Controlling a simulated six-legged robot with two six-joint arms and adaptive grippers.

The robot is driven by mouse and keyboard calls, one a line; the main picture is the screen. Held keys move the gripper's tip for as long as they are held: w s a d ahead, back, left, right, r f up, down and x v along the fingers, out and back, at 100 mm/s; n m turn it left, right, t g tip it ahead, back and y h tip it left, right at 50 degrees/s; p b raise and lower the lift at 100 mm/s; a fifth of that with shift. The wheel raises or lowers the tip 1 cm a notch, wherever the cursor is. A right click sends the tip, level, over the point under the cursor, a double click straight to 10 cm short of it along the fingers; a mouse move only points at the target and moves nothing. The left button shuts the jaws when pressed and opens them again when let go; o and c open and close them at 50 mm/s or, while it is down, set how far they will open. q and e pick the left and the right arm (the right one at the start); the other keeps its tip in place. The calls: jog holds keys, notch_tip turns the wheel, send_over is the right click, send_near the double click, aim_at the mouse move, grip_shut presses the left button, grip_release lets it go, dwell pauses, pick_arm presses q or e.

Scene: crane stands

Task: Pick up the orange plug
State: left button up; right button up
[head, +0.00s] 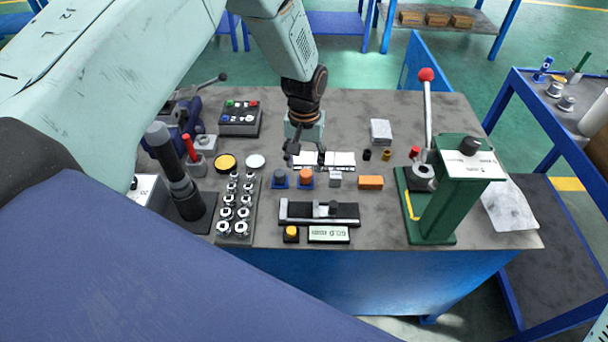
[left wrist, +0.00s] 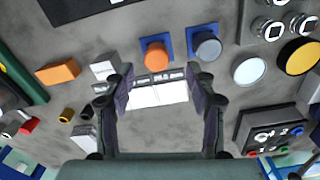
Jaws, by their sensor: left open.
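The orange plug (head: 306,175) is a short round cylinder standing upright on a small blue base on the grey workbench. It also shows in the left wrist view (left wrist: 157,58), just beyond the fingertips. My left gripper (head: 306,161) is open and empty, above the bench and behind the plug in the head view. In the left wrist view, its two fingers (left wrist: 163,84) frame white cards, and the plug lies outside the gap. A similar grey plug (head: 279,178) on its own blue base stands left of the orange one. My right gripper is not in view.
An orange block (head: 370,182) and a small grey block (head: 335,179) lie to the plug's right. Several shiny nuts (head: 242,213) stand at left. A green press (head: 450,190) with a red-knobbed lever stands at right. A black gauge fixture (head: 319,213) lies in front.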

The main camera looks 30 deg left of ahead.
aim_at(306, 173)
pick_arm(q)
jog(key=f, duration=0.1)
jog(key=d+f, duration=0.1)
jog(key=f, duration=0.1)
jog(key=shift+s, duration=0.2)
jog(key=shift+w+a+f, duration=0.1)
jog(key=shift+a+f, duration=0.1)
jog(key=shift+a, duration=0.15)
jog(key=shift+c, duration=0.4)
jog(key=shift+d+r, duration=0.15)
jog(key=shift+d, duration=0.1)
jog(key=c, duration=0.4)
jog(key=shift+a, duration=0.2)
jog(key=c, duration=0.5)
jog(key=shift+d, duration=0.1)
grip_shut()
notch_tip(306, 173, up, 10)
jog(key=shift+p, duration=0.4)
